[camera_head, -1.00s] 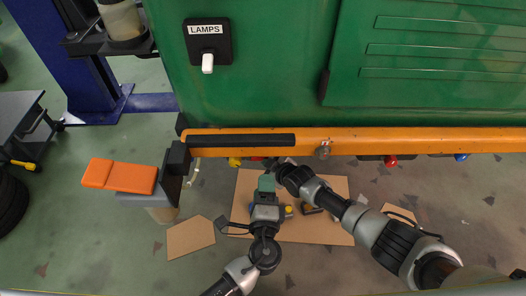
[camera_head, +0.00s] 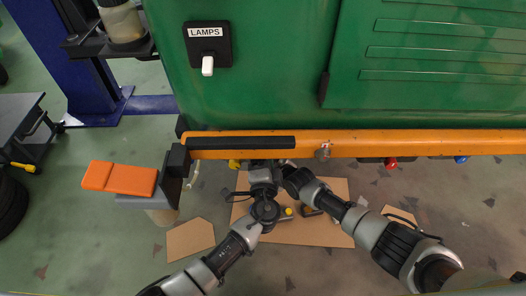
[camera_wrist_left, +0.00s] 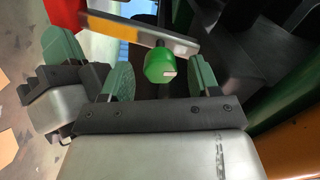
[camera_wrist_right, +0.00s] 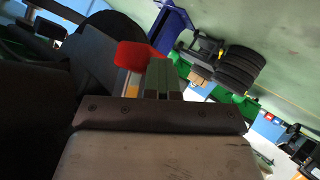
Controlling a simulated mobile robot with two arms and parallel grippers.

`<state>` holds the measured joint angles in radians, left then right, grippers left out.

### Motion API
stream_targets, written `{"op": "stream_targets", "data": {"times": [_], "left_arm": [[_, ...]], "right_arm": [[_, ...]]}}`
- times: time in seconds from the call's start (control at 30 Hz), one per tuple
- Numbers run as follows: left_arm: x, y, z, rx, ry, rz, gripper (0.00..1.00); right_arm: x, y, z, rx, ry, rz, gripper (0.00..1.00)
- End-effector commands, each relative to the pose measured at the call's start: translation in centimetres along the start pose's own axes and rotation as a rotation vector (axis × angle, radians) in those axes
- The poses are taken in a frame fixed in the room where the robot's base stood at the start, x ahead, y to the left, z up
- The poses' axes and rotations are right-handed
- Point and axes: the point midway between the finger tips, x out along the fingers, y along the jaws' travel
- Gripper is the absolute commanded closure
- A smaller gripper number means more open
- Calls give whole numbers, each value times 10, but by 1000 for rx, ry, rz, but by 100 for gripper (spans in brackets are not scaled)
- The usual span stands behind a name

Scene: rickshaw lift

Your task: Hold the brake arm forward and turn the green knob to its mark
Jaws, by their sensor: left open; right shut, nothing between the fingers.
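The green knob (camera_wrist_left: 160,68), with a pale mark on its face, shows in the left wrist view between the spread fingers of my open left gripper (camera_wrist_left: 160,60). A clear gap shows on its left side. The silver brake arm (camera_wrist_left: 140,35) runs just beyond the knob, with a red end (camera_wrist_left: 65,15) at upper left. My right gripper (camera_wrist_right: 160,78) is shut and empty, its fingers beside the red end (camera_wrist_right: 137,56); I cannot tell whether they touch. In the head view both hands reach under the orange beam, which hides knob and brake arm.
The orange beam (camera_head: 400,144) of the green vehicle body (camera_head: 270,70) lies just above both hands. An orange step pad (camera_head: 118,178) juts out at left. Cardboard (camera_head: 330,228) lies on the floor below. A dark part (camera_wrist_left: 240,65) stands close right of the left fingers.

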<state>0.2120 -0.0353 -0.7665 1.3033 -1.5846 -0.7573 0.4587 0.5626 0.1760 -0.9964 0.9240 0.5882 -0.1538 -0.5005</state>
Motion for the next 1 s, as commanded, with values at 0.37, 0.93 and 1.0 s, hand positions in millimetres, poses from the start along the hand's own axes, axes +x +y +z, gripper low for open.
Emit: {"op": "stream_targets", "data": {"times": [0.37, 0.93, 1.0], "left_arm": [[22, 0, 0, 0, 0, 1, 39], [22, 0, 0, 16, 1, 0, 88], [21, 0, 0, 60, 2, 1, 88]], "right_arm": [[0, 2, -2, 0, 3, 2, 100], [0, 1, -1, 0, 3, 2, 100], [0, 1, -1, 0, 3, 2, 100]]}}
